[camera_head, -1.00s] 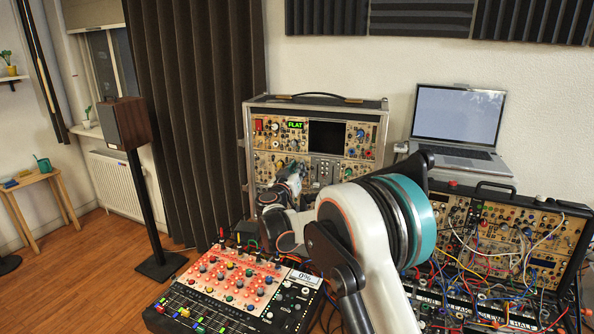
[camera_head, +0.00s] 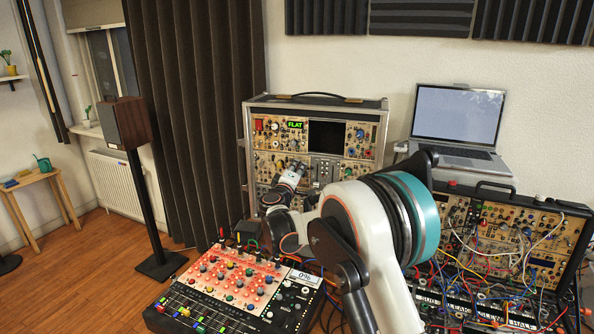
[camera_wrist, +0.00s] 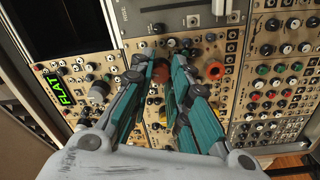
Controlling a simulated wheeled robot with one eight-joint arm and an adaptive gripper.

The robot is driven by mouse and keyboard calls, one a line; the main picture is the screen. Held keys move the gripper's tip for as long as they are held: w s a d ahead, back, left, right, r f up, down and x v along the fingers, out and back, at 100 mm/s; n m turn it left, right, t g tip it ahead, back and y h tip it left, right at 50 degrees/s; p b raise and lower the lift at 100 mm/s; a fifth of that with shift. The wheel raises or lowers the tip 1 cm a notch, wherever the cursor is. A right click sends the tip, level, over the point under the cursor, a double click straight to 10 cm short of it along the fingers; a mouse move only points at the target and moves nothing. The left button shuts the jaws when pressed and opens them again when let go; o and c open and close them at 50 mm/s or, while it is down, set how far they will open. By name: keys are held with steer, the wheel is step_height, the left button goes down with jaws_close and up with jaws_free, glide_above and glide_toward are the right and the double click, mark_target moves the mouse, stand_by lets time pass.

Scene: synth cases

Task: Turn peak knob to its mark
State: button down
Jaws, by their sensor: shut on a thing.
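My gripper (camera_head: 298,166) is at the front of the rack of synth modules (camera_head: 249,150). In the wrist view its two teal-sided fingers (camera_wrist: 165,64) close around a reddish-brown knob (camera_wrist: 161,72), partly hidden between them. In the head view my gripper covers this knob. I cannot read a label or a mark beside it. A green display reading FLAT (camera_wrist: 58,91) lies left of the fingers on the same rack; it also shows in the head view (camera_head: 294,125).
Many small knobs and jacks crowd the panel, with an orange-red knob (camera_wrist: 215,70) just right of the fingers. A mixer (camera_head: 225,285) stands at front left. A patched synth case (camera_head: 500,240) and a laptop (camera_head: 456,125) are at the right.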

steer(key=n, duration=0.4)
steer(key=shift+a+n, duration=0.1)
steer(key=shift+n, duration=0.3)
steer(key=n, duration=0.3)
steer(key=shift+n+y, duration=0.4)
steer(key=shift+s+d+f+n+g+h+p, duration=0.1)
steer(key=shift+n+g+h+p, duration=0.15)
steer(key=shift+n, duration=5.3)
steer(key=shift+d+n+g+h+p, duration=0.15)
steer(key=shift+n+g+p, duration=0.15)
steer(key=shift+n, duration=5.25)
